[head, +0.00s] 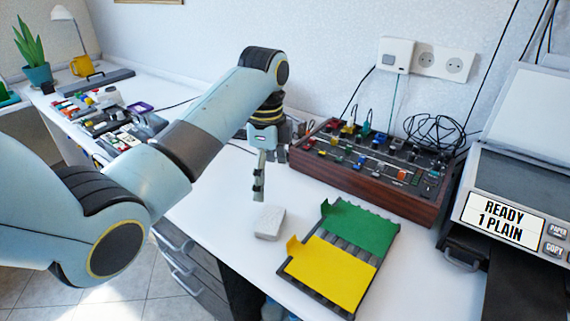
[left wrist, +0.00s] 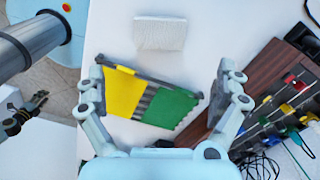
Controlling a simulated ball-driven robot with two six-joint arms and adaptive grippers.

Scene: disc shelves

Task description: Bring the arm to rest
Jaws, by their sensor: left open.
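My left gripper (head: 260,180) hangs fingers-down above the white table in the head view, beyond the white block. In the left wrist view its two fingers (left wrist: 163,92) are spread wide, with nothing held between them. Below and between them lies a dark ribbed rack (left wrist: 142,118) with a yellow panel and a green panel. A dark gripper, apparently my right one (left wrist: 24,112), shows small at the left edge of the wrist view; its jaw opening is unclear. My left arm reaches across the head view from the left.
The white block (head: 269,222) lies left of the rack (head: 331,303). A wood-sided panel with knobs and cables (head: 365,198) stands behind it. A printer (head: 520,190) is at the right. Small items (head: 110,120) crowd the far-left table. White table around the block is bare.

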